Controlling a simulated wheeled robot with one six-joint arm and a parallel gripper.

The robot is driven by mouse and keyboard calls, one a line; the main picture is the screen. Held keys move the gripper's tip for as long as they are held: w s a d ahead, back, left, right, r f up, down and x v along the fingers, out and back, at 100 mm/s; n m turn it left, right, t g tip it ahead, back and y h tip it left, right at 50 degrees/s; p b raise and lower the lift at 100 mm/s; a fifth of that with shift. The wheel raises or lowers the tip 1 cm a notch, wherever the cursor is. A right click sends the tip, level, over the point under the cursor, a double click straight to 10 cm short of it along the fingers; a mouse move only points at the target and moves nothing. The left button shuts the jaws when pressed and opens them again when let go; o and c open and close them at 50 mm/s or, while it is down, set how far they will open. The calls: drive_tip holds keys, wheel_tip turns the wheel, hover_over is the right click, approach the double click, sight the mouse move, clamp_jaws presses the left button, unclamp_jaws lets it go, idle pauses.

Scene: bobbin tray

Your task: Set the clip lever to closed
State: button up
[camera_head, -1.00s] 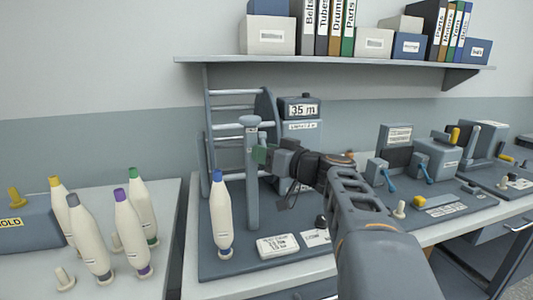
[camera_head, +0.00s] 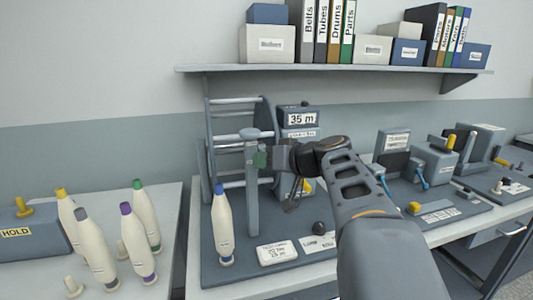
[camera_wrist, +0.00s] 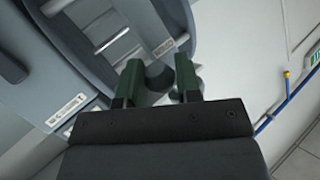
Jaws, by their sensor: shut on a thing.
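My gripper (camera_head: 258,159) is at the upper part of the grey upright post (camera_head: 251,185), just under its round cap. In the wrist view its two green fingers (camera_wrist: 158,85) are closed around a small dark grey rounded part (camera_wrist: 159,75), which looks like the clip lever. Most of that part is hidden by the fingers, and I cannot tell which position the lever is in. A white bobbin with a blue tip (camera_head: 222,228) stands upright on the base plate (camera_head: 215,270), left of the post.
A grey frame with rungs (camera_head: 232,104) and a box reading 35 m (camera_head: 299,118) stand behind the post. Several bobbins stand at the left near a HOLD box (camera_head: 30,235). Labels lie in front, other stations stand at right. A shelf (camera_head: 330,69) hangs above.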

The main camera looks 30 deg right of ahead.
wheel_tip(320, 180, up, 3)
drive_tip(key=m+g+p, duration=0.1)
drive_tip(key=g+p, duration=0.3)
drive_tip(key=p, duration=0.3)
drive_tip(key=shift+r+m, duration=0.1)
drive_tip(key=shift+m, duration=0.3)
drive_tip(key=g+p, duration=0.2)
drive_tip(key=p, duration=0.1)
drive_tip(key=shift+w+r+m, duration=0.1)
drive_tip(key=shift+r+m, duration=0.05)
drive_tip(key=shift+m, duration=0.15)
drive_tip(key=shift+p, duration=0.45)
drive_tip(key=o, duration=0.9)
drive_tip(key=v, duration=1.3)
drive_tip(key=shift+d+r, duration=0.2)
drive_tip(key=shift+r, duration=0.1)
